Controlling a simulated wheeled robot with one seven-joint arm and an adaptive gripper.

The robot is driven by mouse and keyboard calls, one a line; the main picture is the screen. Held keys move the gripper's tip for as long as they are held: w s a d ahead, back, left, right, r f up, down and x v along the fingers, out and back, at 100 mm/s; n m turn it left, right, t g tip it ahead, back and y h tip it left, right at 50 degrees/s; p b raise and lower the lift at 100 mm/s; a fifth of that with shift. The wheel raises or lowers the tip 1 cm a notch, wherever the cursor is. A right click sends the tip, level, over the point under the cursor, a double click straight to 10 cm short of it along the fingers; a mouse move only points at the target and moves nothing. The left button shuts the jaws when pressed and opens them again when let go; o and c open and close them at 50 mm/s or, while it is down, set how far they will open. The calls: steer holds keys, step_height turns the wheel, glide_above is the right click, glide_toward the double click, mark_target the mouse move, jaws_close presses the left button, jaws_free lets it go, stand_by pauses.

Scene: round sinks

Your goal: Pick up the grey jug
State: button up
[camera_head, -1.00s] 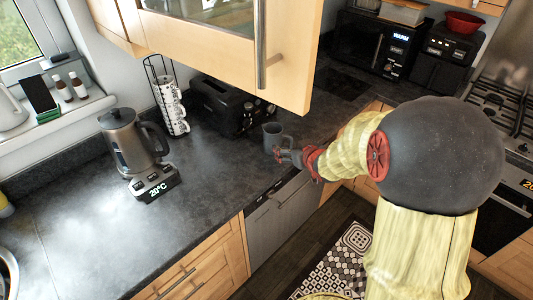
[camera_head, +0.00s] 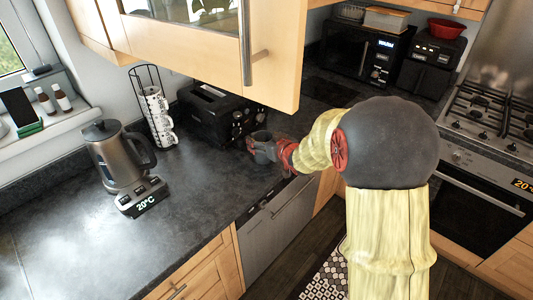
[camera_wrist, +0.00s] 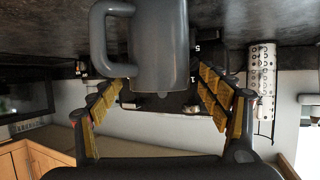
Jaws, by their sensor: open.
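The grey jug (camera_head: 262,136) stands upright on the dark worktop, in front of the black toaster. In the wrist view, which is upside down, the jug (camera_wrist: 160,45) fills the upper middle, with its handle to the left. My gripper (camera_head: 268,152) is at the jug's near right side in the head view and partly covers it. In the wrist view my gripper (camera_wrist: 161,92) is open, with one yellow-padded finger on each side of the jug's rim end. I cannot tell whether either finger touches it.
The toaster (camera_head: 208,112) is close behind the jug. A rack of patterned mugs (camera_head: 158,115) and a kettle (camera_head: 117,155) stand to the left. A wall cupboard (camera_head: 275,60) hangs above. The worktop between kettle and jug is clear.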

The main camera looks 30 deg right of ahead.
steer(key=shift+c, duration=1.4)
steer(key=shift+w, duration=0.1)
steer(key=c, duration=1.7)
